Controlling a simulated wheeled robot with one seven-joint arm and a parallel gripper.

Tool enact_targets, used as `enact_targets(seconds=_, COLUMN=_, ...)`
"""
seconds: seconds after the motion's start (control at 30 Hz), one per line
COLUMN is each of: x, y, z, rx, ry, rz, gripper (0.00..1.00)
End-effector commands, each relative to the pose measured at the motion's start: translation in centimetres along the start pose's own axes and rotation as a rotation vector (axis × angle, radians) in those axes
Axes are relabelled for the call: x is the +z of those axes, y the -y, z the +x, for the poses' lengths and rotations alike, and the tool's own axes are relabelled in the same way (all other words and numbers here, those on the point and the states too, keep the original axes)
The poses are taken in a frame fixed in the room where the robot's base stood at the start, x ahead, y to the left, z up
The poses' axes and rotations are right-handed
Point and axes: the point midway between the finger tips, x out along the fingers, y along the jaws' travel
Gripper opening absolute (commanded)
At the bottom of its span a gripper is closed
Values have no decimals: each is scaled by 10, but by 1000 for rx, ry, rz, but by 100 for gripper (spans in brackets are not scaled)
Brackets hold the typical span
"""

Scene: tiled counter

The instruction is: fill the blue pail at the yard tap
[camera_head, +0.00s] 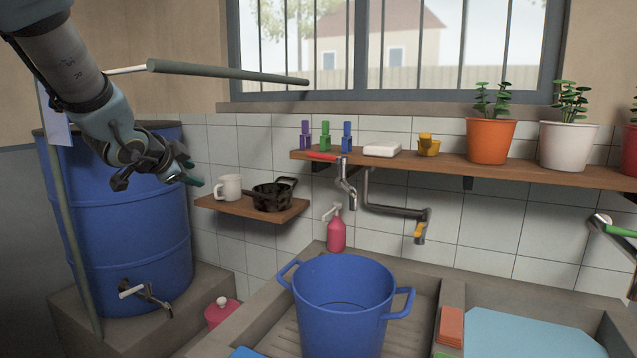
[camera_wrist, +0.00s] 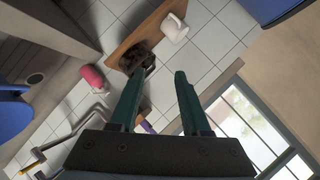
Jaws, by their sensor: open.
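The blue pail (camera_head: 343,312) stands upright in the sink basin, two side handles showing; I cannot tell if it holds water. Part of a blue thing, seemingly the pail, shows at the left edge of the wrist view (camera_wrist: 12,115). On the wall above the basin are a red-handled tap (camera_head: 346,182) and a bent-pipe tap with a yellow lever (camera_head: 400,211). A green-handled tap (camera_head: 615,228) is at the far right. My gripper (camera_head: 197,181) is open and empty, high at the left, well away from pail and taps; its fingers spread in the wrist view (camera_wrist: 160,75).
A blue barrel (camera_head: 130,220) with its own spigot stands left. A small shelf (camera_head: 250,206) holds a white mug (camera_head: 229,187) and a black pot (camera_head: 272,196). A pink pump bottle (camera_head: 336,234) stands behind the pail. Potted plants line the long shelf (camera_head: 545,174).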

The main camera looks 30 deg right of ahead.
Motion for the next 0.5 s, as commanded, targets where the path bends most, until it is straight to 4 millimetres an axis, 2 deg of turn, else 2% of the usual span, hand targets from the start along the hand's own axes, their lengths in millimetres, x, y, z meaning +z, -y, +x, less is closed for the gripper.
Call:
enact_targets(seconds=0.03, x=-34, y=-12, z=16, rx=-9, ry=-141, rz=153, gripper=47)
enact_targets(seconds=0.1, x=-85, y=-21, z=18, rx=-17, ry=-330, rz=357, gripper=47)
enact_targets(seconds=0.2, x=-139, y=-42, z=11, rx=-18, ry=-551, rz=586, gripper=47)
enact_targets(seconds=0.3, x=-170, y=-62, z=0, rx=-13, ry=-698, rz=733, gripper=47)
enact_targets(seconds=0.5, x=-192, y=-75, z=-7, rx=-5, ry=-797, rz=827, gripper=47)
